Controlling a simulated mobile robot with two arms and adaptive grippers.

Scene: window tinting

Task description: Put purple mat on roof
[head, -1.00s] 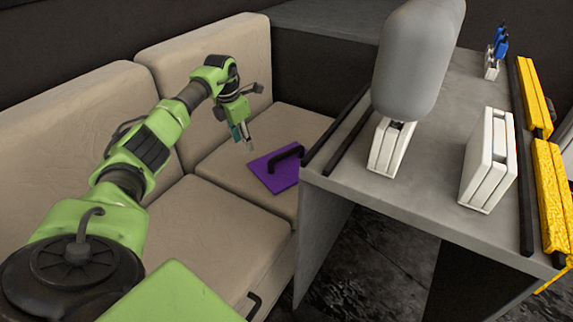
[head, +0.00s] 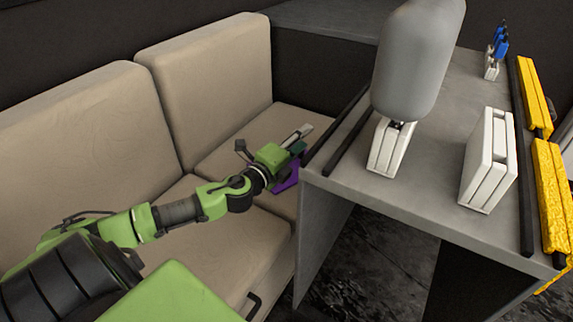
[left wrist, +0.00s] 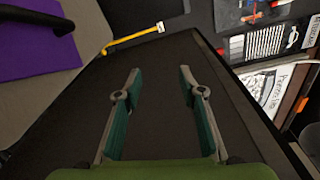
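The purple mat (head: 284,184) lies on the beige sofa seat beside the grey table, mostly hidden behind my left gripper in the head view. In the left wrist view the purple mat (left wrist: 45,50) is at the upper left, with its black handle (left wrist: 40,16) on top. My left gripper (head: 302,134) is above the mat, beside the table's left edge. In the left wrist view my left gripper (left wrist: 158,74) has its fingers apart with nothing between them; the mat is off to their left. My right gripper is not in view. I cannot make out a roof.
The grey table (head: 440,130) has black strips along its edges. On it stand a white case (head: 487,160), another white case (head: 390,148) under a grey rounded object (head: 418,60), and blue-topped items (head: 497,50). Yellow pieces (head: 555,190) line the right edge.

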